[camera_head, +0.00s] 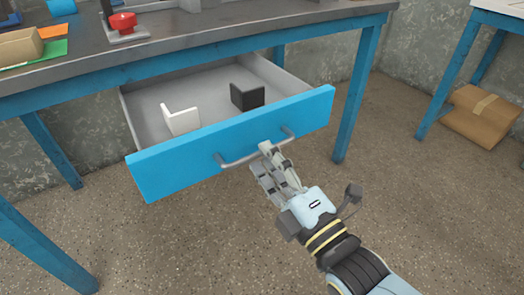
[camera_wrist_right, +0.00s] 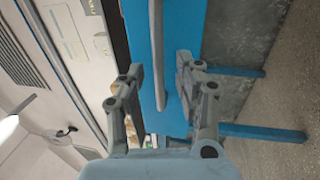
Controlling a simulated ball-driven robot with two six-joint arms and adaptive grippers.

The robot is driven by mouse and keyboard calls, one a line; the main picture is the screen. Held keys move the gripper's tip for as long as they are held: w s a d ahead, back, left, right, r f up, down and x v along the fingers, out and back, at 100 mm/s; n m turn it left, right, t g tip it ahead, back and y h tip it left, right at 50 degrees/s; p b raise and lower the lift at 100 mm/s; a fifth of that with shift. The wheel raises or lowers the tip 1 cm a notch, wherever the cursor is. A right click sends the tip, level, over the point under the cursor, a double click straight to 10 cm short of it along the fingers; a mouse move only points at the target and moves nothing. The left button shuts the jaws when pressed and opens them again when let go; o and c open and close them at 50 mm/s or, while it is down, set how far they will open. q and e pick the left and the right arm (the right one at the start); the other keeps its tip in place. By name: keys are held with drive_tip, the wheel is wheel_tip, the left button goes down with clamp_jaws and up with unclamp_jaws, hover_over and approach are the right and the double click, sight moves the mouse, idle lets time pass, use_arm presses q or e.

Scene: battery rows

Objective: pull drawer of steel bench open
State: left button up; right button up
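The steel bench (camera_head: 200,45) has blue legs and a grey top. Its drawer (camera_head: 236,143) with a blue front is pulled well out, its grey inside showing. A grey bar handle (camera_head: 240,160) runs along the front. My right gripper (camera_head: 265,160) is at the right part of this handle. In the right wrist view, the handle (camera_wrist_right: 157,55) passes between the two fingers of my right gripper (camera_wrist_right: 160,68), with a gap on each side. The fingers stand apart and do not visibly clamp it. My left gripper is not in view.
A white bracket (camera_head: 180,120) and a black bracket (camera_head: 247,96) are in the drawer. A red-topped device (camera_head: 122,22) and a cardboard box (camera_head: 20,47) sit on the bench. Another carton (camera_head: 481,115) is on the floor at right. The floor before the drawer is clear.

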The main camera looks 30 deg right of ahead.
drive_tip(key=s+f, duration=0.1)
drive_tip(key=s, duration=0.8)
drive_tip(key=shift+s+d+f, duration=0.15)
drive_tip(key=shift+f, duration=0.25)
drive_tip(key=s+d+f+m+g+p, duration=0.25)
drive_tip(key=f+g+p, duration=0.25)
drive_tip(key=f, duration=0.5)
drive_tip(key=s+d+f+m+g+p, duration=0.1)
drive_tip(key=d+f+m+g+p, duration=0.25)
drive_tip(key=f, duration=0.55)
use_arm(q)
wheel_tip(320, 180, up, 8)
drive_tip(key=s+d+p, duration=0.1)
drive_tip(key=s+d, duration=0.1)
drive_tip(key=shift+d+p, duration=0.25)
drive_tip(key=shift+p, duration=0.1)
use_arm(e)
drive_tip(key=s+d+f+m+g, duration=0.1)
drive_tip(key=s+f+m+g, duration=0.2)
drive_tip(key=s, duration=0.6)
drive_tip(key=s+d+f+m+g+h, duration=0.1)
drive_tip(key=s+f+m+g, duration=0.3)
drive_tip(key=s, duration=0.5)
drive_tip(key=s+d+f+m+g, duration=0.2)
drive_tip(key=s+f+m+g, duration=0.2)
drive_tip(key=s, duration=0.4)
drive_tip(key=shift+s+f+m+h, duration=0.4)
drive_tip(key=shift+f+m, duration=0.2)
drive_tip(key=shift+f, duration=0.25)
